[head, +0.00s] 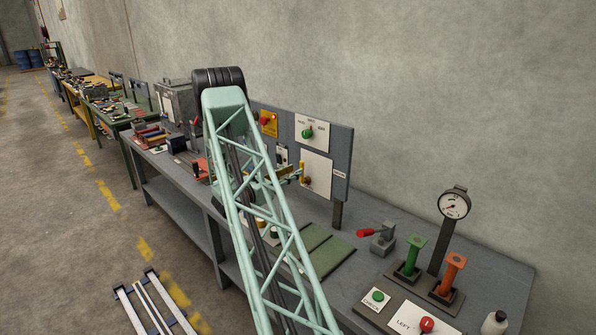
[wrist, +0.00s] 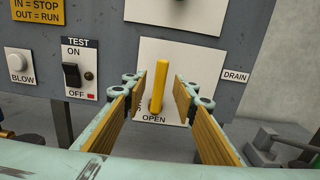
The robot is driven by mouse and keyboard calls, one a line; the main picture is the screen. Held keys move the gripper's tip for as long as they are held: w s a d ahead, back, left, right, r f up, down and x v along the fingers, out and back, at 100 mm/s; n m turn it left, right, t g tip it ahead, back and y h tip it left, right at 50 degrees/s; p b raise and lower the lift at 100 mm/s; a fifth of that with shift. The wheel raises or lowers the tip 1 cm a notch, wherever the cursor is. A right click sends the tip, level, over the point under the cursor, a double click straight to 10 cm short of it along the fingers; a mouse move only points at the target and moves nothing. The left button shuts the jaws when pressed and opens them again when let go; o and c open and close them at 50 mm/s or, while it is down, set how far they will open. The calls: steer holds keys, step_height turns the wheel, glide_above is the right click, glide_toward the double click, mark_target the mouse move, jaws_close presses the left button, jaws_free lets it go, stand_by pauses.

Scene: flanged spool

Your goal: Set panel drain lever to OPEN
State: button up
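The drain lever (wrist: 159,85) is a yellow bar on a white plate (wrist: 205,55), close to upright in the wrist view. Its lower end is just above the word OPEN (wrist: 154,118); another label left of it is mostly hidden. The DRAIN tag (wrist: 235,76) is on the panel to the right. My gripper (wrist: 158,92) is open, with one finger on each side of the lever and a visible gap on both sides. In the head view the lever (head: 302,171) shows at the plate's left edge, and my arm hides much of the panel's left part.
A TEST switch (wrist: 78,75) and a BLOW button (wrist: 20,62) are left of the lever. The grey bench (head: 480,250) carries a red-handled clamp (head: 380,238), a gauge (head: 453,205), green and orange handles, and push buttons. Bare wall is right of the panel.

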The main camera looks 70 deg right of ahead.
steer(key=v, duration=0.6)
steer(key=shift+w+a, duration=0.1)
stand_by(0.6)
steer(key=shift+r, duration=0.1)
steer(key=s+a+r+m+y+b, duration=0.1)
steer(key=s+a+r+m+y, duration=0.15)
steer(key=a+r, duration=0.5)
steer(key=s+a+r+m+y+b, duration=0.1)
steer(key=a+r+m+y, duration=0.3)
steer(key=a, duration=0.7)
steer(key=s+a+r+m+b, duration=0.1)
steer(key=a+r+m, duration=0.1)
steer(key=a+r, duration=0.65)
steer(key=s+a+m+t+y+b, duration=0.1)
steer(key=s+a+t+y, duration=0.2)
steer(key=a, duration=1.4)
steer(key=s+a+r+m+t+y+b, duration=0.1)
steer(key=s+a+t+y, duration=0.3)
steer(key=a, duration=1.4)
steer(key=s+a+m+t+y+b, duration=0.2)
steer(key=s+a, duration=0.7)
steer(key=a, duration=0.8)
steer(key=shift+s+a+r+m+t+y+b, duration=0.2)
steer(key=shift+s+r+m+t+y+b, duration=0.15)
steer(key=shift+m+t+y, duration=0.35)
